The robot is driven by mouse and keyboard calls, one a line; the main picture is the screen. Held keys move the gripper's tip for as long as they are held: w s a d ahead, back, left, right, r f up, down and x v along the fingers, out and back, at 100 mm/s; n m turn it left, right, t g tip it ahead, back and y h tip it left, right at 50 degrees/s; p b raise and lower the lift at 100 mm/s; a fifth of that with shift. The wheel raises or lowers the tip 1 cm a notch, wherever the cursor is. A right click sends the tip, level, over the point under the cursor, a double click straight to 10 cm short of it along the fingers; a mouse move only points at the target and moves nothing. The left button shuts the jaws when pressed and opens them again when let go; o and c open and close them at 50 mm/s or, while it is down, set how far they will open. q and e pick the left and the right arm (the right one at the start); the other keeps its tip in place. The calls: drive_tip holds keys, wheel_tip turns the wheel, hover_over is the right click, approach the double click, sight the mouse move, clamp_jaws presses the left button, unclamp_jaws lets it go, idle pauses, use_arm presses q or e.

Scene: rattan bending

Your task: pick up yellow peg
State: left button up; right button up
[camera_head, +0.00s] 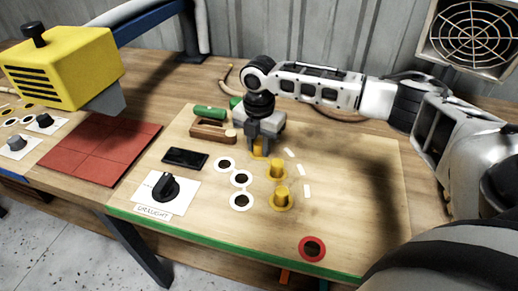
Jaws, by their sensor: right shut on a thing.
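My right gripper (262,148) points down over the wooden board and is shut on a yellow peg (258,154), the farthest one in a row. Its fingers hide part of this peg, and I cannot tell whether the peg is clear of the board. Two more yellow pegs stand upright in yellow rings nearer to me, a middle one (278,168) and a near one (281,196). My left gripper is not in view.
The board (365,215) has several white-ringed dark holes (241,179), a red-ringed one (312,248), a black knob (166,186) and a black slab (185,158). A wooden tool (212,130) and green cylinder (210,113) lie behind. A yellow machine (65,65) stands left.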

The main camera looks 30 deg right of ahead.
sight(259, 142)
drive_tip(key=shift+r, duration=0.55)
wheel_tip(259, 142, up, 2)
drive_tip(key=shift+r, duration=0.15)
drive_tip(key=s+r, duration=0.9)
drive_tip(key=s, duration=0.5)
drive_tip(key=shift+a+r+b, duration=0.2)
drive_tip(key=shift+r+b, duration=0.1)
drive_tip(key=shift+b, duration=0.15)
